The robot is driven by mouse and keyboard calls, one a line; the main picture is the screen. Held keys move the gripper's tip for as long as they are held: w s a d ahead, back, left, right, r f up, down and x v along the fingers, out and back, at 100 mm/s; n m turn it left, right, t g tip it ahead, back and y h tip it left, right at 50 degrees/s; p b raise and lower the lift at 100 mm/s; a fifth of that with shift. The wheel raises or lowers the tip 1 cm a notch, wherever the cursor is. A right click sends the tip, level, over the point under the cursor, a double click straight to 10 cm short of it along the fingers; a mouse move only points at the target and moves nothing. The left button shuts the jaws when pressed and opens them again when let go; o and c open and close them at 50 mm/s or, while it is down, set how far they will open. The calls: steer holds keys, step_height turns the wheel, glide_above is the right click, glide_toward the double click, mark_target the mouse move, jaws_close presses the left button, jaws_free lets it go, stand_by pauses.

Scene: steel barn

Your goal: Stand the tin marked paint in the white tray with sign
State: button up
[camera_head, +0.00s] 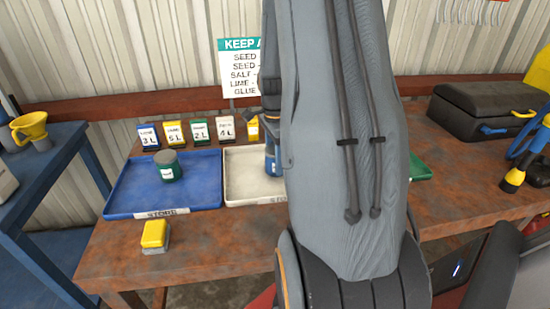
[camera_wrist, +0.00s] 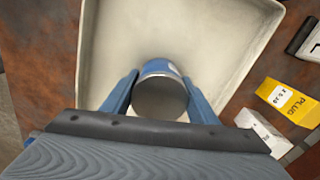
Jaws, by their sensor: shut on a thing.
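My gripper (camera_wrist: 160,80) is shut on a blue tin (camera_wrist: 160,66) with a pale label band and a grey end, one finger on each side. The label's wording cannot be read. In the wrist view, the tin is over the near part of the white tray (camera_wrist: 200,25); whether it touches the tray floor cannot be told. In the head view, the white tray (camera_head: 240,175) stands on the bench, its right part hidden behind my arm. The blue tin (camera_head: 271,160) shows partly at the arm's left edge.
A blue tray (camera_head: 125,195) marked STORE holds a dark green tin (camera_head: 168,170). Cards with litre marks stand behind the trays, below a KEEP sign (camera_head: 238,70). A yellow-topped block (camera_head: 155,235) lies in front. A green tray (camera_head: 420,171) and black case (camera_head: 485,108) are right.

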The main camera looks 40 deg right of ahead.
steer(key=shift+f, duration=0.1)
steer(key=o, duration=1.3)
step_height(320, 180, up, 12)
steer(key=b, duration=0.2)
steer(key=shift+b, duration=0.4)
steer(key=s+a+f+n, duration=0.3)
steer(key=a+n, duration=0.4)
steer(key=a, duration=0.2)
steer(key=s+a+f+n, duration=0.2)
steer(key=s+a+n, duration=0.1)
steer(key=a+n, duration=0.4)
steer(key=s+a+f+n, duration=0.3)
steer(key=a+n, duration=0.5)
steer(key=a, duration=0.4)
steer(key=shift+s+a+f+t, duration=0.15)
steer(key=shift+a+f+t, duration=0.05)
steer(key=shift+f+t, duration=0.2)
steer(key=shift+r, duration=0.1)
